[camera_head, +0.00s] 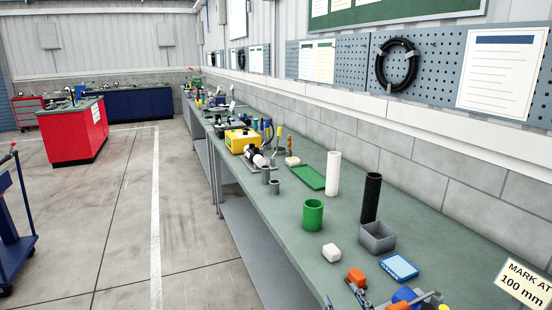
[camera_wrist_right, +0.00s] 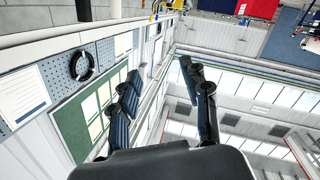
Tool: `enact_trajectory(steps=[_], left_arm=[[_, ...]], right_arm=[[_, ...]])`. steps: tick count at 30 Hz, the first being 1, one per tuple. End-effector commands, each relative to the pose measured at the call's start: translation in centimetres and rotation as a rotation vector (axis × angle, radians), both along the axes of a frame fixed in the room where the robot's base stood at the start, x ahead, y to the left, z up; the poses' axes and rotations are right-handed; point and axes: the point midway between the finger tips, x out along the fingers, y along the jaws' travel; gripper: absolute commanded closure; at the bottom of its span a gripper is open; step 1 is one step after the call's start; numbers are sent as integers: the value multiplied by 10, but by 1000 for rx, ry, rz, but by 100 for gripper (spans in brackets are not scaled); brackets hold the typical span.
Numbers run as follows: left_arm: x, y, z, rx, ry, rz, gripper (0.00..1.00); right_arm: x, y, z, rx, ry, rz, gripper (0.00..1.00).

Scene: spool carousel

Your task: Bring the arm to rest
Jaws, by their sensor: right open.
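My right gripper (camera_wrist_right: 159,82) shows in the right wrist view with its two dark fingers spread wide apart. Nothing is between the fingers. It points away from the bench, toward the pegboard wall and the upper part of the hall, and touches nothing that I can see. In the head view I cannot make out the right gripper for sure among the cluttered parts at the bottom edge. My left gripper is not in view.
A long green-topped bench (camera_head: 348,215) runs along the wall. On it stand a white tube (camera_head: 333,173), a black tube (camera_head: 371,198), a green cylinder (camera_head: 313,215), a grey bin (camera_head: 377,238) and a blue-framed pad (camera_head: 399,267).

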Motion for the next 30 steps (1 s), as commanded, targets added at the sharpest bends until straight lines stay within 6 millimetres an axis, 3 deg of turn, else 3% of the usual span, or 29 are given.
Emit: enact_trajectory(steps=[1, 3, 6, 9, 15, 20, 24, 30], left_arm=[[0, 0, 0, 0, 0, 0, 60], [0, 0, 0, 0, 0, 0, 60], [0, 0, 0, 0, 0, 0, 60], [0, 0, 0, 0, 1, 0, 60], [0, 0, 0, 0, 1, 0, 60], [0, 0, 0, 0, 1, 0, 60], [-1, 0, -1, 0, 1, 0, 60], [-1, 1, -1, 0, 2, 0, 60]], right_arm=[[-17, -15, -33, 32, 135, -59, 53], [-44, -33, -76, 61, 319, -127, 53], [-90, -50, -124, 88, 553, -195, 53], [-133, -59, -158, 104, 740, -235, 53], [-211, -68, -196, 123, 1031, -273, 53], [-269, -69, -213, 134, 1230, -283, 53], [-253, -67, -254, 126, 1230, -282, 53], [-246, -66, -316, 119, 1253, -282, 53]])
